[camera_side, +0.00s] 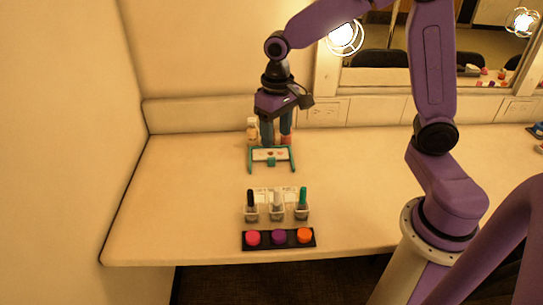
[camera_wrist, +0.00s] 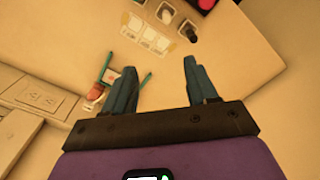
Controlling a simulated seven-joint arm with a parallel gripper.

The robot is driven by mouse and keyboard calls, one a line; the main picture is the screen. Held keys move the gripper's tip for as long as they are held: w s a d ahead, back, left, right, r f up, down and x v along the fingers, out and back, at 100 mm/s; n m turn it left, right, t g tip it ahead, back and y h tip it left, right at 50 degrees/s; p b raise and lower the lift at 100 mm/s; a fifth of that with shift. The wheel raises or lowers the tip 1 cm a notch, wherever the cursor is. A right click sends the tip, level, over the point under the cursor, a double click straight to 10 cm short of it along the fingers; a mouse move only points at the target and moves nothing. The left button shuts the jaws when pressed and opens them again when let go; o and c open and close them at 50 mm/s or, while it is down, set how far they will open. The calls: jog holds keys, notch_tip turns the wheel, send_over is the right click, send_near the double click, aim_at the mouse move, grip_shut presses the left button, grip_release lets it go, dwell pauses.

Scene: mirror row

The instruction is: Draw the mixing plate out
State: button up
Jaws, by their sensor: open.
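The mixing plate (camera_side: 263,155) is a small pale plate between teal side rails, with a teal tab (camera_side: 271,161) at its front in the side view. In the wrist view the teal rails (camera_wrist: 145,80) show at left, partly hidden by a finger; the plate itself is hard to make out there. My gripper (camera_side: 276,143) points down just behind or above the plate in the side view. I cannot tell the exact height gap to the plate.
A cream bottle (camera_side: 252,131) and a reddish item (camera_side: 287,139) stand behind the plate.

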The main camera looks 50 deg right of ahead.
jog(key=w+d+f+m, duration=0.2)
jog(key=w+d+m, duration=0.25)
jog(key=w, duration=0.25)
jog(key=m, duration=0.5)
send_over(271, 159)
notch_tip(271, 159, down, 4)
jog(key=shift+n, duration=0.25)
notch_tip(271, 159, down, 18)
jog(key=shift+d+r, duration=0.1)
jog(key=shift+r, duration=0.1)
